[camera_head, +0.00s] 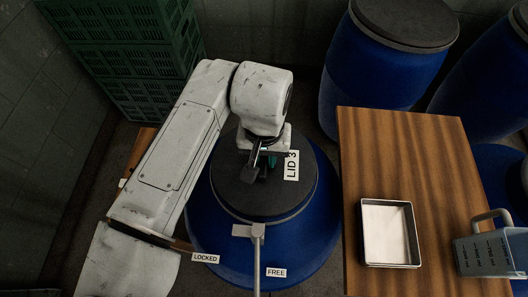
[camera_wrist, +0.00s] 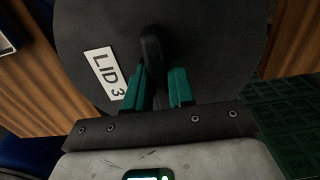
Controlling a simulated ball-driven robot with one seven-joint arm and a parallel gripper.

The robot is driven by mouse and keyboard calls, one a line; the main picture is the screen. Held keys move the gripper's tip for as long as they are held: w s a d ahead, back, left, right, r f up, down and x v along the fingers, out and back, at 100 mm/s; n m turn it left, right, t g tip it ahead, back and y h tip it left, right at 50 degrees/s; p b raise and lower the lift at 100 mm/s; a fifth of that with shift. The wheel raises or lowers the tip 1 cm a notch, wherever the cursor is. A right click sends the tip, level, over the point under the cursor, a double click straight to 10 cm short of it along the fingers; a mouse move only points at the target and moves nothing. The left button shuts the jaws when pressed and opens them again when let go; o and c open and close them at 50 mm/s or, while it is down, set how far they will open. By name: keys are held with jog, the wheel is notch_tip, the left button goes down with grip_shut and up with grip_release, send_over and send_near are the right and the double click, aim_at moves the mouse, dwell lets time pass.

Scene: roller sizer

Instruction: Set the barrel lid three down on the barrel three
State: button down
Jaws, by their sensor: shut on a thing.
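Barrel lid three (camera_head: 232,185) is a dark round disc with a white "LID 3" tag. It lies over the top of the blue barrel three (camera_head: 312,245) in the head view. I cannot tell whether it rests on the rim or hangs slightly above. My gripper (camera_head: 262,165) is shut on the lid's black handle (camera_wrist: 151,45). In the wrist view, the green fingers of my gripper (camera_wrist: 160,90) stand either side of the handle, and the lid (camera_wrist: 210,40) fills the middle. My arm hides part of the lid's far edge.
A grey lever (camera_head: 257,240) stands at the barrel's front between "LOCKED" (camera_head: 205,258) and "FREE" (camera_head: 276,272) tags. A wooden table (camera_head: 400,150) at right holds a tray (camera_head: 364,235) and a clear jug (camera_head: 488,255). Green crates (camera_head: 130,55) and a lidded blue barrel (camera_head: 360,75) stand behind.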

jog(key=shift+f, duration=0.55)
jog(key=c, duration=1)
grip_release()
jog(key=shift+o, duration=0.2)
notch_tip(320, 180, up, 13)
jog(key=b, duration=0.1)
jog(key=shift+b, duration=0.3)
jog(key=shift+r, duration=0.15)
